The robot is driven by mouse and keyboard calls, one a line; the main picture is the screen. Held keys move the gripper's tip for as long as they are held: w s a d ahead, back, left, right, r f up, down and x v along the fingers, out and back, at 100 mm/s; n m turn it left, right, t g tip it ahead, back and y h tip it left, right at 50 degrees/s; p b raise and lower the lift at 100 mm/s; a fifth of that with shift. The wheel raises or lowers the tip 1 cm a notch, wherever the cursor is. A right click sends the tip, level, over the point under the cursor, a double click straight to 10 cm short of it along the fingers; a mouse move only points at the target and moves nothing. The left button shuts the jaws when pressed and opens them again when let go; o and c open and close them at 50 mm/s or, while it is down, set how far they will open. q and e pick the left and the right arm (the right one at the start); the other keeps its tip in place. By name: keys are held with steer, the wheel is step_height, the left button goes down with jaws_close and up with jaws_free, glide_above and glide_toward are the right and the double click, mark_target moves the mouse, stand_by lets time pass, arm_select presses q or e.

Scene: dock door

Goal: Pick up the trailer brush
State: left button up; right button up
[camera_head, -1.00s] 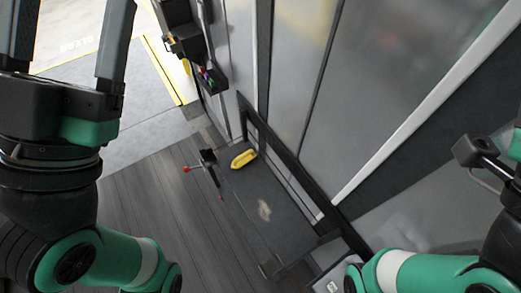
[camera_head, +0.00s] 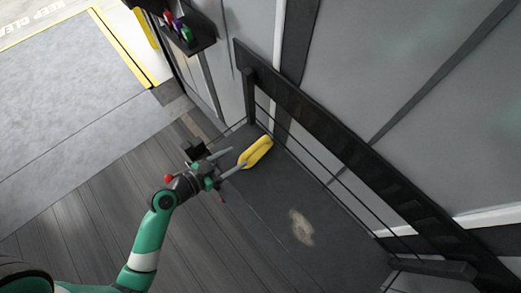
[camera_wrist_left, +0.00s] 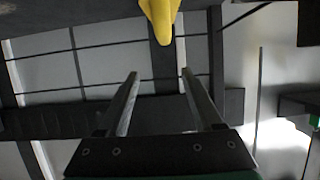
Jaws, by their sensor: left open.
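The trailer brush appears to be the yellow elongated object (camera_head: 257,152) lying on the dark platform beside the wall; bristles cannot be made out. In the left wrist view a yellow end (camera_wrist_left: 160,15) shows at the top, beyond the fingertips. My left gripper (camera_head: 238,157) is open, its two fingers pointing at the near end of the yellow object. In the left wrist view the gap between the fingers (camera_wrist_left: 159,72) is empty. Whether a fingertip touches the object cannot be told. My right gripper is not in view.
A dark rail (camera_head: 330,135) with thin bars runs along the wall behind the platform (camera_head: 265,205), which has a pale worn patch (camera_head: 301,228). A small dark shelf with coloured bottles (camera_head: 180,28) hangs at the upper left. A red knob (camera_head: 168,178) shows by my wrist. Wooden floor (camera_head: 85,215) lies left.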

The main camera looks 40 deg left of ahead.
mark_target(249, 151)
arm_select(q)
steer(key=w+f+b, duration=0.1)
steer(key=w+f, duration=0.4)
steer(key=shift+f+b, duration=0.2)
steer(key=shift+b, duration=0.2)
steer(key=shift+w+f, duration=0.2)
steer(key=shift+w, duration=0.15)
steer(key=x, duration=0.1)
steer(key=b+x, duration=0.1)
steer(key=x, duration=0.2)
steer(key=shift+w+a+b, duration=0.3)
steer(key=shift+b, duration=0.05)
steer(key=shift+s, duration=0.1)
jaws_close()
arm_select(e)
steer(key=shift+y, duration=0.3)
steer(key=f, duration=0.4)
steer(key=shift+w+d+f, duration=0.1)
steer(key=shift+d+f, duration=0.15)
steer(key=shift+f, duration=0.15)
